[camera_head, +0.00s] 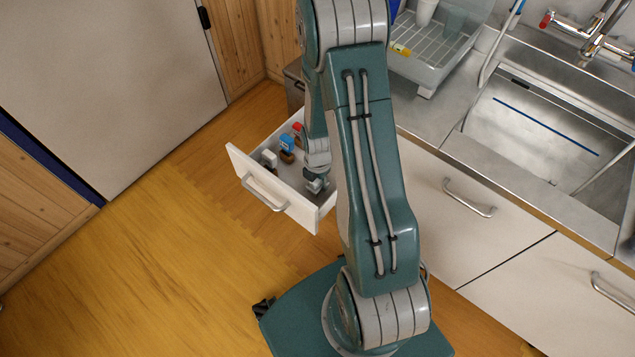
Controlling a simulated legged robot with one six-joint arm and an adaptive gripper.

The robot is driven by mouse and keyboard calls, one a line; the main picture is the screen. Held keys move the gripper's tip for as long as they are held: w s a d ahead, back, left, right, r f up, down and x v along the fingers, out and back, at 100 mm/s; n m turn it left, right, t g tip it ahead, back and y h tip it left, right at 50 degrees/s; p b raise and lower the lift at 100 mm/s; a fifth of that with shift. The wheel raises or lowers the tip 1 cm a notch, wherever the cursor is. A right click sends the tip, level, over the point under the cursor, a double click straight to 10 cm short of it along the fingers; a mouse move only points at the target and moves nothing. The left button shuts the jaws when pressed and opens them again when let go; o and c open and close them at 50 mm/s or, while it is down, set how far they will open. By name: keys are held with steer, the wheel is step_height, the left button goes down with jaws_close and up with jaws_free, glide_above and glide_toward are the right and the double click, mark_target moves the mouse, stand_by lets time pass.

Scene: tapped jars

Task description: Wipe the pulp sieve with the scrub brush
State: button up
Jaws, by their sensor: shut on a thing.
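My gripper (316,184) is low at the right side of an open drawer (245,165), below my arm. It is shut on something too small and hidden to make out. I cannot pick out the scrub brush or the pulp sieve for sure. In the drawer lie a small item with a blue top (287,143), a red-topped item (298,128) and a pale item (269,158). My arm hides the drawer's right part.
The drawer juts out over the wooden floor (150,260). To the right are a steel sink (530,140) with a tap (600,35), a dish rack (435,50) and closed drawer fronts with handles (468,198). Open floor lies at the left.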

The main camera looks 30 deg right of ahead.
steer(key=shift+d+f, duration=0.1)
steer(key=shift+f, duration=0.5)
steer(key=shift+a+f, duration=0.15)
steer(key=shift+a, duration=0.05)
steer(key=o, duration=1)
steer(key=shift+d, duration=0.1)
